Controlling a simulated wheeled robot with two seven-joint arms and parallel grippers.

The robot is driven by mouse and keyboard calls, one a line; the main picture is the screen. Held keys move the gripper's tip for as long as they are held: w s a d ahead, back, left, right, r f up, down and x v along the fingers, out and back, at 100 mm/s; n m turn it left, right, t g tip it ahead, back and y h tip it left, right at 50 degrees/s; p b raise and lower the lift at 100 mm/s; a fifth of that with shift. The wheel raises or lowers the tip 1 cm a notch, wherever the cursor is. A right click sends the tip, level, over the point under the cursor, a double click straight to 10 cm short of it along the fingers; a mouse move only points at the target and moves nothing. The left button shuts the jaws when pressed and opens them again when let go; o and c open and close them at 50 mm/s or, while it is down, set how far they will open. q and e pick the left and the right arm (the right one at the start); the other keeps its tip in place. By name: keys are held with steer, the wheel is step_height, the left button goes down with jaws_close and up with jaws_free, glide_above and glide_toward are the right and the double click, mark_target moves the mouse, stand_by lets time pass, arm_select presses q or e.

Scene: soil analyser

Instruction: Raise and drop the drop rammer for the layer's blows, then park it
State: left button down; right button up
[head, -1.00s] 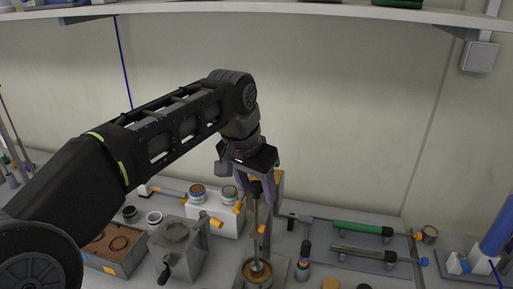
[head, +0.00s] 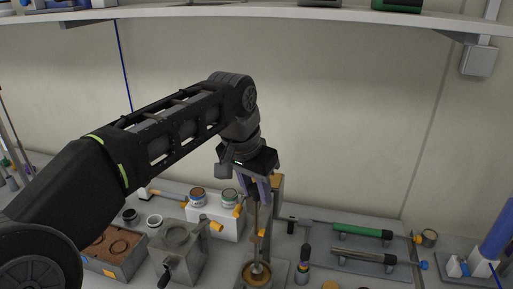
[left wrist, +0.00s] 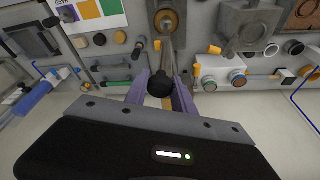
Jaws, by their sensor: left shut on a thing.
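My left gripper (head: 259,194) points down above the mould, its purple fingers on either side of the top of the drop rammer. It is shut on the rammer. The rammer's thin rod (head: 256,228) hangs nearly upright, its lower end inside the round brass-coloured mould (head: 246,279) at the bottom of the head view. In the left wrist view the rammer's black knob (left wrist: 160,84) sits between the fingers, and the rod leads to the mould (left wrist: 180,22). The rammer's foot against the soil is hard to make out. My right gripper is not in view.
A post with an orange top (head: 276,188) stands close behind the gripper. A grey crank device (head: 177,250) and a white block with tins (head: 228,224) are at left. A grey tray with green- and black-handled tools (head: 360,244) lies right. A shelf (head: 300,13) runs overhead.

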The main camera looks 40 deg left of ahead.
arm_select(q)
step_height(320, 180, up, 8)
steer(key=p, duration=0.5)
steer(key=shift+f+p, duration=0.2)
steer(key=shift+p, duration=0.2)
steer(key=c, duration=1)
jaws_free()
steer(key=shift+f, duration=0.1)
steer(key=shift+o, duration=0.2)
steer(key=shift+r+p, duration=0.55)
steer(key=shift+r, duration=0.95)
steer(key=shift+c, duration=0.6)
